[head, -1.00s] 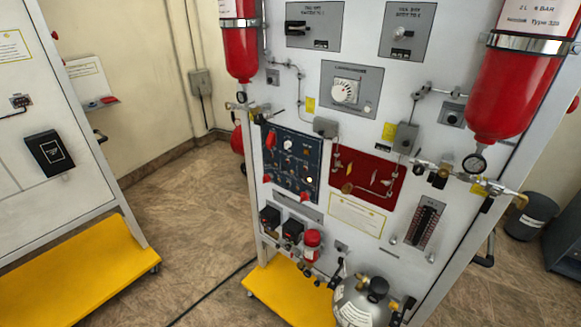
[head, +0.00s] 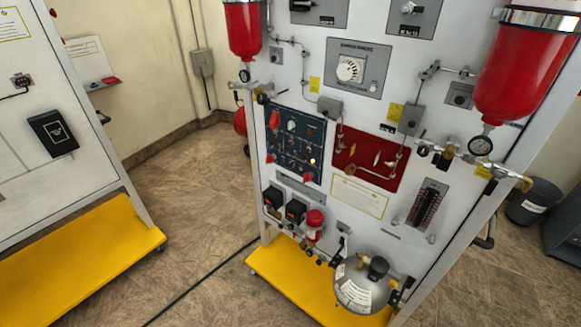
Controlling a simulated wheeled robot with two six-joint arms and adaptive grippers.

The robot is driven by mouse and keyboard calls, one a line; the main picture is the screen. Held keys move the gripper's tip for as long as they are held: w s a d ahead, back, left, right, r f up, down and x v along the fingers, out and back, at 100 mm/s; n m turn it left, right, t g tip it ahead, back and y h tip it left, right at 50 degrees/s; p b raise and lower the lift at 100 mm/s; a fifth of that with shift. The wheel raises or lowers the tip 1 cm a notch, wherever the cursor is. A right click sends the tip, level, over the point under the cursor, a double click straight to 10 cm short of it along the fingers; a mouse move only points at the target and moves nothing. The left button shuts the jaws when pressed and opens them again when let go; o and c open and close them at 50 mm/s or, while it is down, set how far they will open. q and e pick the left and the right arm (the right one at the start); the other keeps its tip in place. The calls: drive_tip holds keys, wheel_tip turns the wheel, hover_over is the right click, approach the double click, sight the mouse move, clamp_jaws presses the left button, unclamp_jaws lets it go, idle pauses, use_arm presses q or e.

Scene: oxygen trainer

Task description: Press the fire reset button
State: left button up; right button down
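The trainer board (head: 395,235) stands upright ahead of me, a little right of the middle. A dark blue control panel (head: 279,152) with red switches, knobs and a small lit lamp (head: 312,161) is on its left part. A dark red panel (head: 345,158) with pipe fittings is just right of it. The labels are too small to read, so I cannot tell which control is the fire reset button. Neither of my grippers is in view.
Two red cylinders (head: 243,30) (head: 520,65) hang at the board's upper sides. A grey tank (head: 358,292) sits low on its yellow base (head: 290,290). Another board with a yellow base (head: 85,260) stands at the left. A dark cable (head: 205,290) crosses the otherwise open floor between them.

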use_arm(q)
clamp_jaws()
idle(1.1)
